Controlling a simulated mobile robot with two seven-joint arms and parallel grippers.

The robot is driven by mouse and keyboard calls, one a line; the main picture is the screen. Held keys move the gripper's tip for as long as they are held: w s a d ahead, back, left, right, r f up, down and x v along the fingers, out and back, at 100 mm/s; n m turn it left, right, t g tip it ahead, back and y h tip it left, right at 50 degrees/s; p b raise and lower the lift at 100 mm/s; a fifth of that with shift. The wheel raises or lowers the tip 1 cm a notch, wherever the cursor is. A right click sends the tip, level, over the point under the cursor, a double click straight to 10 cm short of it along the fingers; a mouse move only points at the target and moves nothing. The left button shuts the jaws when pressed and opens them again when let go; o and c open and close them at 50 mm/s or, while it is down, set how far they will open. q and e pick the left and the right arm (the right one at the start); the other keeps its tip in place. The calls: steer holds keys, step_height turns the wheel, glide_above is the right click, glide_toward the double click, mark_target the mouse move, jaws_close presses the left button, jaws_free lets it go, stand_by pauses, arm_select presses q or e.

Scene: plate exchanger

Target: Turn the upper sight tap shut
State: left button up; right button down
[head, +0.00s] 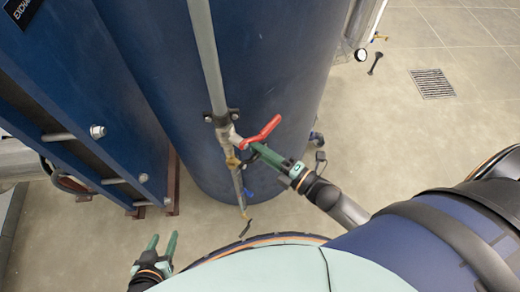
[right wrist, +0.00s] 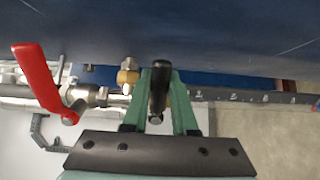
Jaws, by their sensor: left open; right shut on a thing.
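My right gripper (head: 257,150) is at the pipe fittings in front of the blue tank. In the right wrist view its green fingers (right wrist: 160,76) are shut on a black lever (right wrist: 159,88), which lies between them. I take this lever for the upper sight tap's handle; its pivot is hidden. A brass fitting (right wrist: 128,76) sits just left of the fingers, and it also shows in the head view (head: 232,162). My left gripper (head: 162,243) is open and empty, low over the floor, away from the taps.
A valve with a red lever (head: 262,132) stands close beside my right gripper; the lever also shows at left in the right wrist view (right wrist: 38,80). The grey vertical pipe (head: 207,60) runs along the blue tank (head: 285,50). A blue plate frame (head: 70,75) is at left.

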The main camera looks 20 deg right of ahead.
steer(key=shift+r, duration=0.1)
stand_by(0.3)
steer(key=c, duration=0.7)
jaws_free()
steer(key=v, duration=1.2)
steer(key=shift+s, duration=0.2)
steer(key=shift+d+r, duration=0.1)
steer(key=shift+d, duration=0.05)
